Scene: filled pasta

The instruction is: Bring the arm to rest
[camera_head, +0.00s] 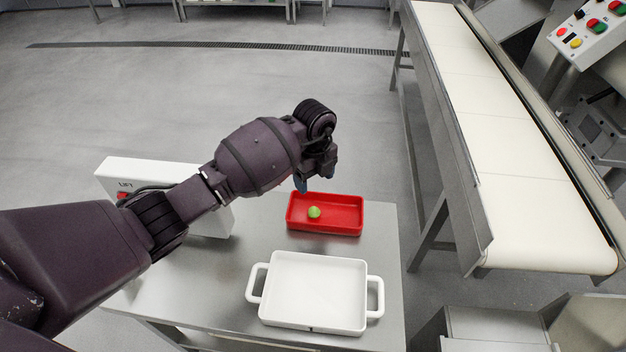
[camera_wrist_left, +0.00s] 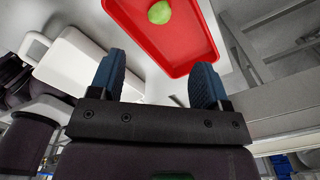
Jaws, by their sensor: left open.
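My left gripper (camera_head: 301,184) hangs over the back of the metal table, just above the rear left edge of a red tray (camera_head: 345,228). In the left wrist view its two blue fingers (camera_wrist_left: 156,84) are apart with nothing between them. A small green filled pasta piece (camera_head: 314,212) lies in the left part of the red tray; it also shows in the left wrist view (camera_wrist_left: 160,12), beyond the fingertips. My right gripper is not in view.
A white dish with two handles (camera_head: 315,291) stands in front of the red tray on the metal table (camera_head: 222,262). A white box marked LIFT (camera_head: 150,172) stands at the back left. A conveyor (camera_head: 505,150) runs along the right, with a button panel (camera_head: 590,28) beyond. Floor behind the table is clear.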

